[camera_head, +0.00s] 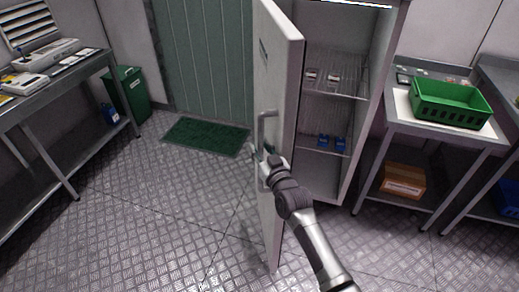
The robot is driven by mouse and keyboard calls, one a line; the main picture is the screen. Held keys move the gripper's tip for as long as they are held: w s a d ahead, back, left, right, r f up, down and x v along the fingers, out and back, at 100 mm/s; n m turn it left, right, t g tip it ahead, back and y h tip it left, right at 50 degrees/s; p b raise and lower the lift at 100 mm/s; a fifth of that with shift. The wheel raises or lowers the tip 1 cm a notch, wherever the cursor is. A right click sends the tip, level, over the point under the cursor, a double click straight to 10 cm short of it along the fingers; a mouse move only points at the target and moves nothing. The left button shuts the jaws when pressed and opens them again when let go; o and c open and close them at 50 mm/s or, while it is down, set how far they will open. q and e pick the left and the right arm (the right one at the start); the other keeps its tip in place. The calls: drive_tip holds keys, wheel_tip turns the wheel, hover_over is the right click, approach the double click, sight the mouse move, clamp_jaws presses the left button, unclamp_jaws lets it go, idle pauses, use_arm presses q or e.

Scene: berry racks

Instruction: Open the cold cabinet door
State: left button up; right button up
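The cold cabinet (374,75) stands at the back, right of centre. Its white door (285,80) is swung well open toward me, hinged on the left, and the wire shelves inside show. A grey vertical bar handle (262,132) is on the door's left-facing side. My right gripper (262,160) is at the lower part of the handle, at the end of my arm coming up from the bottom. Its fingers are small and partly hidden, so I cannot tell whether they grip the handle. My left gripper is not in view.
A green crate (450,103) sits on a table at right, with a cardboard box (403,181) on its lower shelf. A workbench (58,84) stands at left beside a green bin (130,94). A green mat (206,136) lies at the back. The floor left of the door is clear.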

drive_tip(key=shift+o, duration=0.3)
drive_tip(key=shift+f, duration=0.15)
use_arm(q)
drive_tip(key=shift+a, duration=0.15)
use_arm(e)
drive_tip(key=shift+s, duration=0.1)
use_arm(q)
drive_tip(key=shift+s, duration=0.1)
use_arm(e)
drive_tip(key=v, duration=1.2)
